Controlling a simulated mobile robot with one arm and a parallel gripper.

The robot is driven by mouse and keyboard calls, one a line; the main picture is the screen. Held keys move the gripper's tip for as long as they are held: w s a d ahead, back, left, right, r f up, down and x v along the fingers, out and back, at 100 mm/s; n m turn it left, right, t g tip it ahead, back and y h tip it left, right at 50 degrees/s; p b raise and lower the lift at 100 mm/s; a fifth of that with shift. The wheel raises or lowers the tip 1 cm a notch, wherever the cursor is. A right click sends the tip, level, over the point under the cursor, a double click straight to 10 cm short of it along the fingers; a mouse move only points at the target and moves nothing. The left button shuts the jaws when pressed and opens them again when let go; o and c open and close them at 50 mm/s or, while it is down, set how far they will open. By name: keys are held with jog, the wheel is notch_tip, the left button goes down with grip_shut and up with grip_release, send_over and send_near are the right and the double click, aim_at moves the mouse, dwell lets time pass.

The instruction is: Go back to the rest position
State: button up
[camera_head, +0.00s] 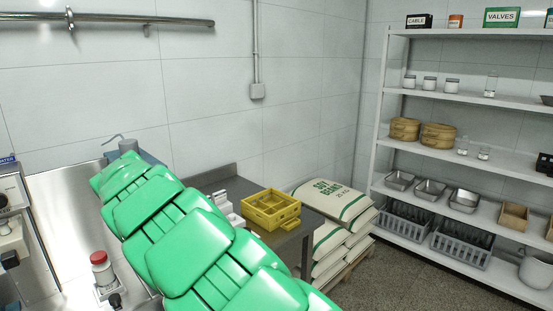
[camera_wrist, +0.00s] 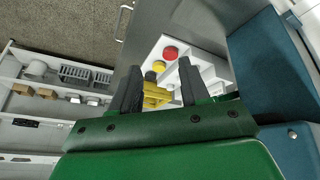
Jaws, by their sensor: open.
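My gripper (camera_wrist: 160,88) shows in the wrist view with its two dark fingers spread apart and nothing held between them. Beyond the fingers are a yellow crate (camera_wrist: 154,96) and a white stepped piece (camera_wrist: 205,70). Round red, yellow and dark tops (camera_wrist: 170,52) also show there. In the head view my green arm crosses the middle and hides part of the worktop; my gripper's fingers cannot be made out there. The yellow crate (camera_head: 272,209) stands on the grey table (camera_head: 285,241), beside the white stepped piece (camera_head: 228,208).
Stacked soy bean sacks (camera_head: 335,201) stand on a pallet right of the table. A white shelf rack (camera_head: 470,97) with trays, baskets and jars fills the right. A red-capped jar (camera_head: 101,268) stands at lower left. Floor (camera_head: 400,280) before the rack is clear.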

jog(key=s+d+r+m+g+h, duration=0.1)
jog(key=d+r, duration=0.2)
jog(key=d, duration=0.8)
jog(key=s+d+r, duration=0.1)
jog(key=d+r, duration=0.2)
jog(key=d, duration=0.7)
jog(key=s+d+r+m+g+h, duration=0.1)
jog(key=d+r, duration=0.3)
jog(key=d, duration=0.7)
jog(key=s+d, duration=0.7)
jog(key=d, duration=0.2)
jog(key=s+d+f+g+y, duration=0.1)
jog(key=s+d, duration=0.3)
jog(key=s, duration=0.2)
jog(key=s+d+y, duration=0.1)
jog(key=s+d, duration=0.2)
jog(key=s, duration=0.3)
jog(key=s+a+f+n+g+y, duration=0.1)
jog(key=s+a+f+g, duration=0.1)
jog(key=s, duration=0.9)
jog(key=s+a+f+n+g+y, duration=0.1)
jog(key=s+f, duration=0.4)
jog(key=s, duration=0.6)
jog(key=shift+a+n+g, duration=0.4)
jog(key=shift+a+n, duration=0.1)
jog(key=shift+n, duration=0.3)
